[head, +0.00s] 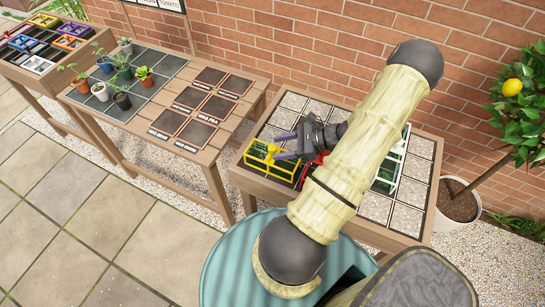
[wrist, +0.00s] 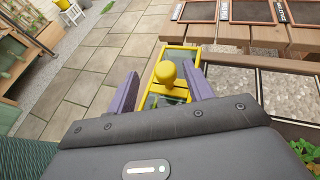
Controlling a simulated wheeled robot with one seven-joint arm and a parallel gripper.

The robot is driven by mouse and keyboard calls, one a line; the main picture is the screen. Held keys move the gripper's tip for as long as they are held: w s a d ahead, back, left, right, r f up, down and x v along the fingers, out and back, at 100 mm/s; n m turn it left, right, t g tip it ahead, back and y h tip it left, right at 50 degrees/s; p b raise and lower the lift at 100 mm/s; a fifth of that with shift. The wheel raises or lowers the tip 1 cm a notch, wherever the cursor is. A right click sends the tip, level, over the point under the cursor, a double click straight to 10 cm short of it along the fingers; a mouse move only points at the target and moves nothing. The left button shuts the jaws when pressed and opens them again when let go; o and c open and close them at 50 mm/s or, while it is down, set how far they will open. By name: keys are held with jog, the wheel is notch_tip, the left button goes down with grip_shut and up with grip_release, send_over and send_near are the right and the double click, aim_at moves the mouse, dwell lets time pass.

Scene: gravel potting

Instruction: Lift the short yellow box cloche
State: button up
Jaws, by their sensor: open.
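The short yellow box cloche (head: 257,160) sits at the front left corner of the right-hand table in the head view. It has a yellow frame, clear panes and a round yellow knob on top. My gripper (head: 279,146) is at the cloche, with its purple fingers apart. In the wrist view the knob (wrist: 166,73) shows between the fingers of my gripper (wrist: 163,82), with a gap on each side. The yellow frame (wrist: 176,48) shows beyond it. My arm hides part of the table and whatever stands behind it.
A red frame (head: 308,173) stands just right of the yellow cloche, partly hidden by my arm. A white-framed cloche (head: 388,172) stands farther right. Gravel squares (head: 421,147) cover the table's right side. The middle table (head: 225,131) holds several potted plants and dark labelled panels.

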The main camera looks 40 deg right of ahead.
aim_at(274, 147)
jog(key=shift+w+a, duration=0.1)
jog(key=p+x, duration=0.1)
jog(key=x, duration=0.4)
jog(key=shift+w+d+f+p, duration=0.15)
jog(key=shift+d+p, duration=0.1)
jog(key=shift+p, duration=0.05)
dwell(0.3)
grip_shut()
